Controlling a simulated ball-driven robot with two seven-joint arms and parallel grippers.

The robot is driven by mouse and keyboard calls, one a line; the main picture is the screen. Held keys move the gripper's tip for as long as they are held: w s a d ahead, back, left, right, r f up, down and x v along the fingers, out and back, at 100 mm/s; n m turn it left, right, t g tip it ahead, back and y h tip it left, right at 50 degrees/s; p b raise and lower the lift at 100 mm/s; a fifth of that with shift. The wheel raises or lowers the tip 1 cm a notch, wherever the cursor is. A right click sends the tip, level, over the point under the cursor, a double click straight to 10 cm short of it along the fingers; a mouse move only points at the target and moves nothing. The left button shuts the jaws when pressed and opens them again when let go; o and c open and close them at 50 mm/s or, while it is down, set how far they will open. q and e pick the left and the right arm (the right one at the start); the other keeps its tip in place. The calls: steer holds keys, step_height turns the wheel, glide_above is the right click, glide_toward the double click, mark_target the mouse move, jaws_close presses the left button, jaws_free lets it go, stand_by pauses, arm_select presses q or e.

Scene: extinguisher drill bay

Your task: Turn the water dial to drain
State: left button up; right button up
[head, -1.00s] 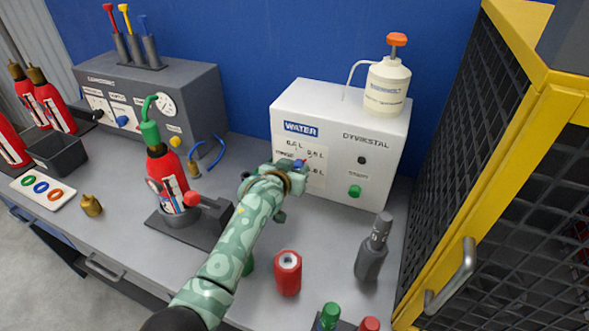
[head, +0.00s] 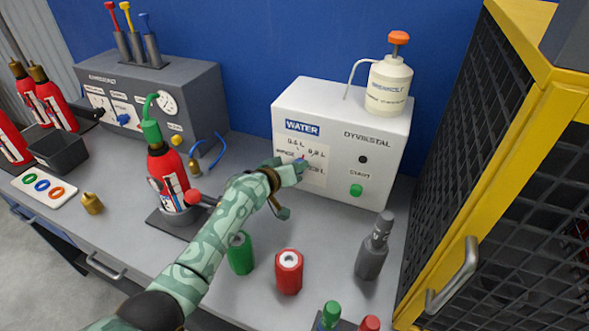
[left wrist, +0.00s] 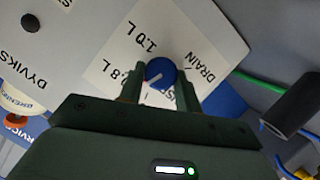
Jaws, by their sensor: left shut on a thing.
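The white WATER box (head: 385,150) stands at the back against the blue wall, with a printed dial scale on its front. My left gripper (head: 298,168) is at this scale and mostly hides the dial in the head view. In the left wrist view the blue dial (left wrist: 160,72) sits between the two fingers of my left gripper (left wrist: 160,80), which is shut on it. Its white pointer line points to the lower left, on the 0.8 L side. The DRAIN label (left wrist: 198,78) is to the right of the dial. My right gripper is not in view.
A green start button (head: 356,190) is right of the dial scale. A pump bottle (head: 388,85) stands on the box. A red extinguisher (head: 168,175), green canister (head: 240,255), red canister (head: 289,272) and grey bottle (head: 373,250) stand around my arm. A yellow cage (head: 450,190) bounds the right.

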arm_select(q)
steer(key=shift+f+n, duration=0.15)
steer(key=shift+n, duration=0.25)
steer(key=o, duration=1)
steer(key=shift+c, duration=0.2)
step_height(320, 180, up, 4)
steer(key=shift+f+p, duration=0.2)
steer(key=shift+p, duration=0.5)
steer(key=s+r+p, duration=0.8)
steer(key=s+r, duration=0.1)
steer(key=s, duration=0.5)
steer(key=shift+r, duration=0.2)
